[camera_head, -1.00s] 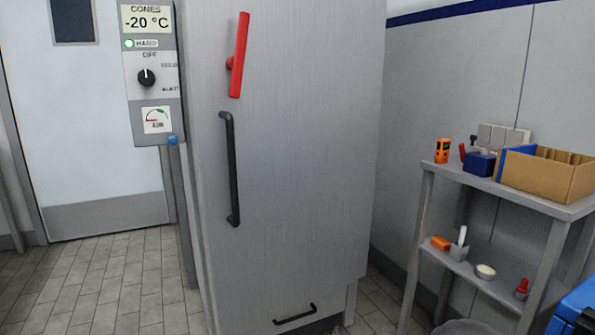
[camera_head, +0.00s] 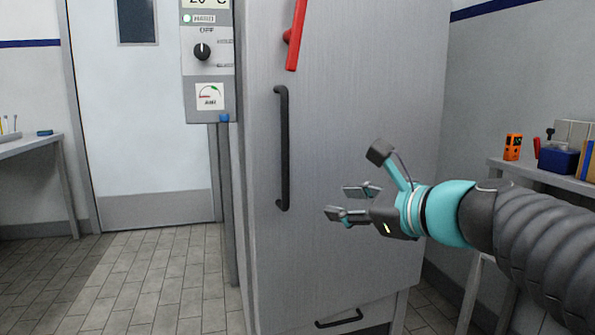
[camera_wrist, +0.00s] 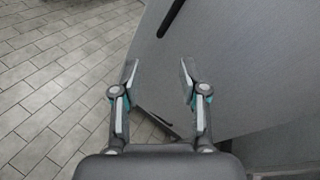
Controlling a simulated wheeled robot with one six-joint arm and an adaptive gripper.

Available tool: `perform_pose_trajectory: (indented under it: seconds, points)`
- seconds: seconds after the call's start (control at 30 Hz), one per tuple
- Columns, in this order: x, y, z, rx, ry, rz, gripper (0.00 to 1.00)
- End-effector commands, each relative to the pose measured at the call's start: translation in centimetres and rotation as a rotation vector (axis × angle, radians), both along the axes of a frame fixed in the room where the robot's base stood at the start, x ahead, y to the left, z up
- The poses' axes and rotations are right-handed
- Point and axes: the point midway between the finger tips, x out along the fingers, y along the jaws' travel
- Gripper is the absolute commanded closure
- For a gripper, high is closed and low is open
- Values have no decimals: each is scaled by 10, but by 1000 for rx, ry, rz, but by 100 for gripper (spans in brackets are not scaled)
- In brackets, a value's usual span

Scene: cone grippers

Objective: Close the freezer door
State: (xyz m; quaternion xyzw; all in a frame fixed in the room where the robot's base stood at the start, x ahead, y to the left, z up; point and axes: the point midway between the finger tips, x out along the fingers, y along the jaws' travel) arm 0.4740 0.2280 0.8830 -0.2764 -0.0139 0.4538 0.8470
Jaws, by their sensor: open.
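The grey freezer door (camera_head: 350,110) fills the middle of the head view. It carries a long black vertical handle (camera_head: 283,148) near its left edge and a red lever (camera_head: 296,35) above that. I cannot tell from these views whether the door is fully shut. My gripper (camera_head: 345,203) is open and empty, to the right of the black handle and apart from it, in front of the door's lower half. In the wrist view my open fingers (camera_wrist: 158,80) have the door surface (camera_wrist: 235,65) and the end of a black handle (camera_wrist: 172,18) ahead of them.
A control panel (camera_head: 207,65) on a post stands left of the freezer. A second black handle (camera_head: 338,318) is low down. A shelf (camera_head: 545,172) with an orange device (camera_head: 512,147) and a blue box (camera_head: 558,160) stands at right. Tiled floor (camera_head: 160,265) at left is clear.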

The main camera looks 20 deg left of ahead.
Motion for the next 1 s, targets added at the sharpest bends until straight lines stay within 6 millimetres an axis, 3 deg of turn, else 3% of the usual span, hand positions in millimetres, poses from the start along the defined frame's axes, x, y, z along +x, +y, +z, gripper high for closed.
perform_pose_trajectory:
  seconds: [0.1, 0.3, 0.57, 1.0]
  points:
    - [22, 17, 19, 244, 134, -34, 57]
    - [38, 28, 42, 462, 260, -53, 57]
    - [55, 48, 45, 491, 281, -53, 57]
    - [102, 113, 45, 488, 279, -52, 57]
